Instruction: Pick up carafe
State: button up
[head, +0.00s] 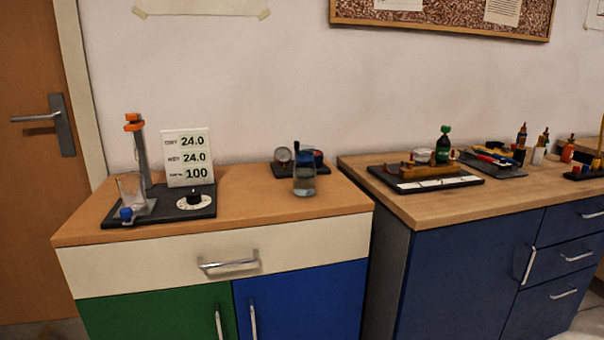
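The likely carafe (304,180) is a small clear glass vessel with a blue band near its top and a dark upright piece above it. It stands upright on the right part of the left cabinet's wooden top (250,200), and seems to hold some clear liquid. A dark base with round gauges (283,155) is close behind it, and the carafe hides part of that base. My gripper is not in view, and nothing is seen touching the carafe.
Left on the same top is a gauge rig (140,165) with an orange-topped post, clear beaker (131,188), dial (194,200) and number card (187,158). The wood between rig and carafe is clear. The right counter (410,205) holds trays, bottles and tools.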

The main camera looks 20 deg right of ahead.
aim_at(305, 171)
jog(key=i+j, duration=0.25)
jog(key=i, duration=0.2)
jog(key=i+j, duration=0.2)
jog(key=i, duration=0.2)
jog(key=i+z, duration=0.1)
jog(key=z, duration=0.3)
jog(key=i+j+z, duration=0.1)
jog(key=z, duration=0.25)
jog(key=i+j+z, duration=0.1)
jog(key=z, duration=0.3)
jog(key=i+j, duration=0.1)
jog(key=j, duration=0.15)
jog(key=i+j, duration=0.1)
jog(key=j, duration=0.2)
